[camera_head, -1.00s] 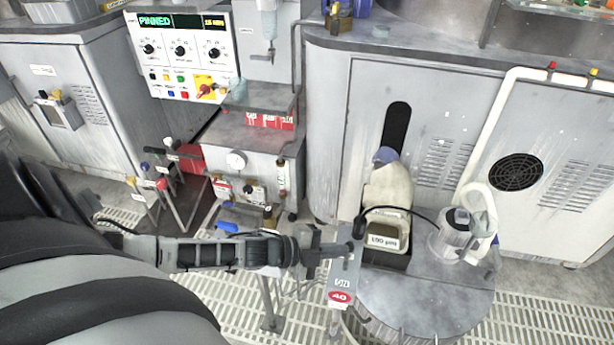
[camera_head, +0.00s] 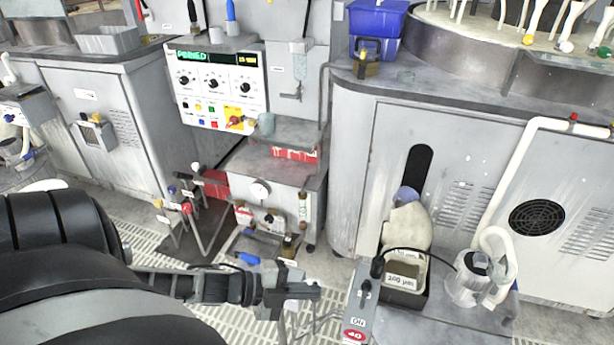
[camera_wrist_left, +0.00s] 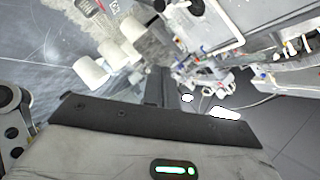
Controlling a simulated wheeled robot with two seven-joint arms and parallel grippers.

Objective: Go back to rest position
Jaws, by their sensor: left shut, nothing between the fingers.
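My left gripper (camera_head: 300,291) reaches in from the lower left in the head view. Its fingers are shut with nothing between them, and they point right, a short way left of the small grey cart. In the left wrist view the closed fingers (camera_wrist_left: 168,90) show at the middle, ahead of the dark wrist plate. My right gripper is not in view.
A grey cart (camera_head: 430,318) at the lower right holds a bin (camera_head: 404,270), a cable and a white-hosed canister (camera_head: 468,284). The control panel (camera_head: 218,88) stands behind, above a grey unit with valves (camera_head: 268,178). Grated floor (camera_head: 135,240) lies open at left.

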